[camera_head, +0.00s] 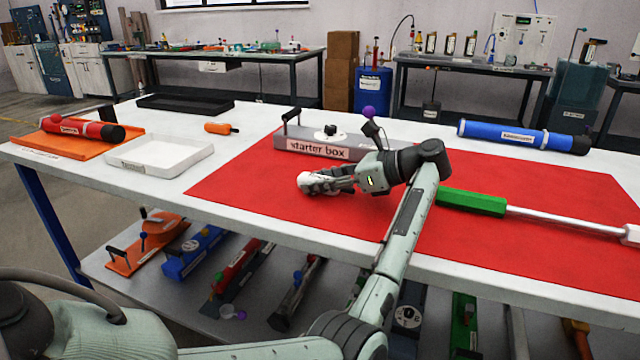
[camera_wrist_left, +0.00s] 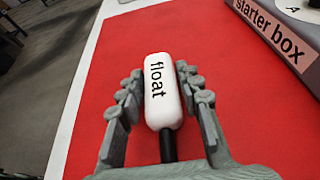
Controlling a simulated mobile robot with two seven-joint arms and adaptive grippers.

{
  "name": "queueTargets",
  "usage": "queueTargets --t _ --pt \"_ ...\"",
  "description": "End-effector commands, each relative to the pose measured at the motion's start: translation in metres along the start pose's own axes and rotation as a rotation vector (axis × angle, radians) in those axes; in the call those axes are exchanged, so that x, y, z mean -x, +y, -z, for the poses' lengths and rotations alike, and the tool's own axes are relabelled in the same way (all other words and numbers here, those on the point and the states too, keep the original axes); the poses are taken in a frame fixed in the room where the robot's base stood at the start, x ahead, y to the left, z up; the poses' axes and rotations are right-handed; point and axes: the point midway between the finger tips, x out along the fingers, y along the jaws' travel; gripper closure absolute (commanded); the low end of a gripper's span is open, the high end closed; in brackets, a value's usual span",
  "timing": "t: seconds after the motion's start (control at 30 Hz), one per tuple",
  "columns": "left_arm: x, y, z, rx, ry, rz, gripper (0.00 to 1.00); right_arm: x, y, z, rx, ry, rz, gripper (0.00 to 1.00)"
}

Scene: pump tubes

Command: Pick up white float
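The white float (camera_wrist_left: 162,92) is a rounded white block with black "float" lettering and a short black stem at its near end. In the left wrist view it lies between the two fingers of my left gripper (camera_wrist_left: 163,85). The fingertips close against both of its sides, with the stem toward the palm. In the head view the float (camera_head: 304,181) shows at the tips of my left gripper (camera_head: 318,182), over the red mat near its front left part; its height above the mat is hard to tell. My right gripper is not in view.
The grey starter box (camera_head: 285,143) stands behind the gripper. A white tray (camera_head: 205,152) and an orange float-like piece (camera_head: 221,128) are to the left. A green-handled rod (camera_head: 472,201) and a blue tube (camera_head: 525,137) lie right.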

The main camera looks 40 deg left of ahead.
Motion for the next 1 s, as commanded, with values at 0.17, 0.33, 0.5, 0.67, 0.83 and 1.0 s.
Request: queueTargets --t 0.17,0.33,0.5,0.67,0.83,1.0 --pt "0.0 0.0 0.0 0.0 0.0 0.0 0.91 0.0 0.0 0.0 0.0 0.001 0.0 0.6" --pt "0.0 0.0 0.0 0.0 0.0 0.0 0.99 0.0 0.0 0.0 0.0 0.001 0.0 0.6" --pt "0.001 0.0 -0.001 0.001 0.0 0.001 0.99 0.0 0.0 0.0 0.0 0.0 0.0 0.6" --pt "0.005 -0.001 -0.01 0.003 0.002 0.002 0.99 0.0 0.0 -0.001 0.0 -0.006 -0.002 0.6" --pt "0.014 -0.001 -0.033 0.004 0.002 0.002 0.99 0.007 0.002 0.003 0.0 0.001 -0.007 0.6" --pt "-0.004 0.017 -0.065 0.008 0.002 -0.001 0.99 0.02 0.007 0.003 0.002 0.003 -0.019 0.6"
